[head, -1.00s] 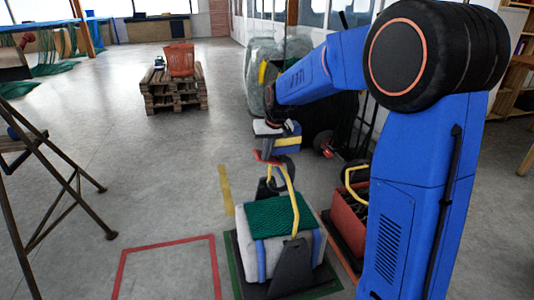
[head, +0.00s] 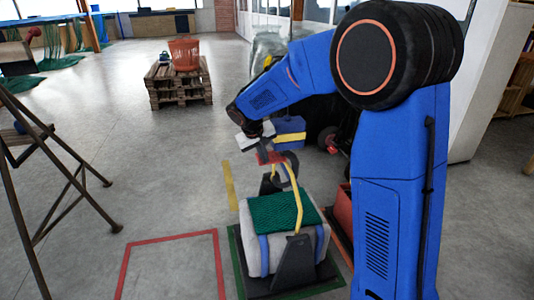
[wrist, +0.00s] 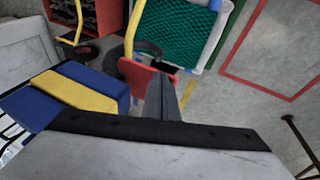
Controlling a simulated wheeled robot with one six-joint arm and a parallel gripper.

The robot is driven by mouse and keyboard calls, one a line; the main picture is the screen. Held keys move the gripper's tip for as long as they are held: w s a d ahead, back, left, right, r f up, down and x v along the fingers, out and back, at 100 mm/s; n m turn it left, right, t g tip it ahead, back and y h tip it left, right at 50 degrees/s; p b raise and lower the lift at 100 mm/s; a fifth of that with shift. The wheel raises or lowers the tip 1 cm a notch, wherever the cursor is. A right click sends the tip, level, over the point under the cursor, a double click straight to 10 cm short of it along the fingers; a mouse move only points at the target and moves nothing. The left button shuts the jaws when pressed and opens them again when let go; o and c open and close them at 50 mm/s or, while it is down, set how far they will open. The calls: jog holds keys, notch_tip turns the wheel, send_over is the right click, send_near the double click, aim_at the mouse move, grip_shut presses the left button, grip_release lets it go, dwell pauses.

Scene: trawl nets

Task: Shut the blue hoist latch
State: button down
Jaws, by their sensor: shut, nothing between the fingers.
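My gripper (head: 265,147) is shut and empty, pointing down near a small red piece (head: 271,158) beside the top of a yellow curved bar (head: 297,200). In the wrist view my gripper's grey fingers (wrist: 164,88) are together, with the red piece (wrist: 143,75) just left of them; I cannot tell whether they touch. A blue block with a yellow band (head: 290,124) is right of my gripper in the head view. It is large at left in the wrist view (wrist: 105,83). I cannot tell which blue part is the hoist latch, nor its position.
Below stands a grey bundle (head: 310,240) with a green net (head: 272,212) on top and blue straps. A red box (head: 344,208) is to its right. A wooden pallet (head: 160,84) with an orange basket stands behind. A trestle stands at left. The floor between is clear.

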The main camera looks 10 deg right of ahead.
notch_tip(320, 180, down, 10)
jog(key=d+n+t+h, duration=0.1)
jog(key=n+h, duration=0.1)
jog(key=h, duration=0.9)
jog(key=shift+d+f+h, duration=0.25)
jog(key=shift+d+h, duration=0.05)
jog(key=shift+h, duration=0.1)
